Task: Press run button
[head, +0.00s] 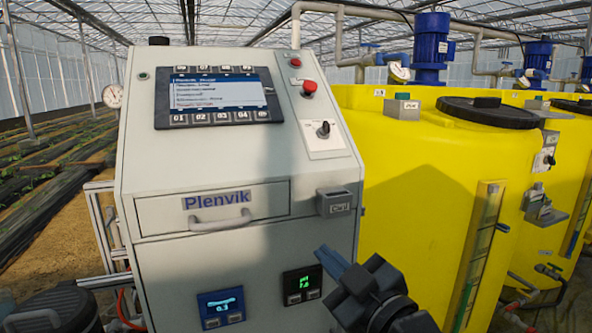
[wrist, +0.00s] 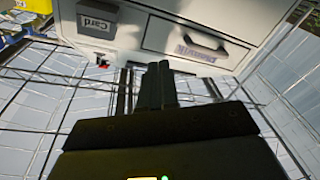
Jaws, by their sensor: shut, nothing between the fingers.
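The grey control cabinet (head: 235,165) fills the middle of the head view. A small round dark-green fitting (head: 143,76) is left of the screen. A red mushroom button (head: 309,88), a small red button (head: 295,62) and a rotary switch (head: 323,130) are on the right. No legible label tells which control is the run button. My gripper (head: 324,256) is shut and empty, in front of the cabinet's lower right. In the wrist view its fingers (wrist: 157,70) are together.
A drawer (head: 215,205) with a handle and a "Card" box (head: 334,202) stick out below the panel. Two small displays (head: 221,306) (head: 303,284) are lower down. Yellow tanks (head: 420,180) stand close on the right. Pipes run behind.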

